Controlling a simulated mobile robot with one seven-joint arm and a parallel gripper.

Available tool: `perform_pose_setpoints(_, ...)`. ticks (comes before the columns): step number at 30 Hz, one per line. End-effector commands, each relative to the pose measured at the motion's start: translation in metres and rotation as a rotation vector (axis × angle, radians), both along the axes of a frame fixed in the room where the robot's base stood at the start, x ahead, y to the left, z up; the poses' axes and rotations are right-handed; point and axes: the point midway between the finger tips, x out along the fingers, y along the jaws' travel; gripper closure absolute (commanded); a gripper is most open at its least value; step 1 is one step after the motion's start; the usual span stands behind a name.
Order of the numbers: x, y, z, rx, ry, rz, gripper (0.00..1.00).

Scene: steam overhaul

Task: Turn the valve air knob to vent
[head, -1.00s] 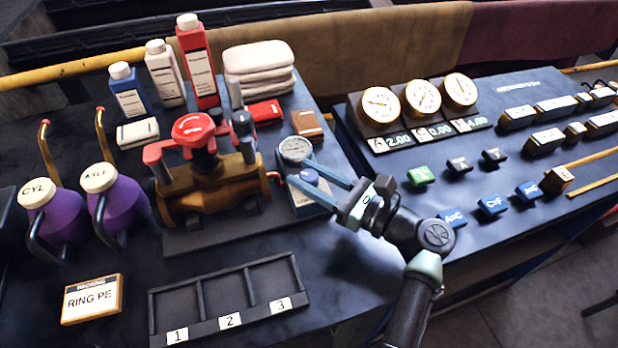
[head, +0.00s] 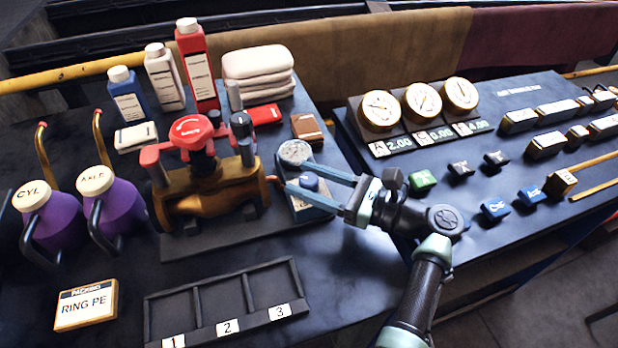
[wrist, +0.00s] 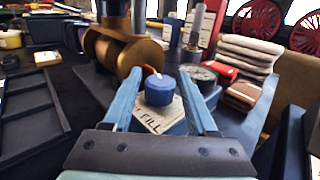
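The valve air knob is a round blue knob (wrist: 159,90) on a blue box with a white label plate (wrist: 160,116) reading "FILL" in the wrist view. In the head view the knob (head: 309,181) sits just right of the brass valve body (head: 212,196). My gripper (head: 297,178) is open, with one finger on each side of the knob. In the wrist view the knob stands between the fingers (wrist: 160,78), with a gap visible on both sides. I cannot tell which mark the knob points at.
A dial gauge (head: 295,152) stands just behind the knob. The valve's red handwheel (head: 191,130) and red clamp arms rise to the left. A numbered black tray (head: 222,305) lies in front.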

Motion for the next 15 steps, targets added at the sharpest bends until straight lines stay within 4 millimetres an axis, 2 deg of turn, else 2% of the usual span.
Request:
perform_pose_setpoints(2, 0.000, 0.000, 0.000, 0.000, 0.000, 0.000, 0.28)
perform_pose_setpoints(11, 0.000, -0.001, 0.000, 0.001, 0.000, -0.001, 0.28)
perform_pose_setpoints(15, -0.006, -0.014, 0.001, 0.002, -0.001, -0.004, 0.28)
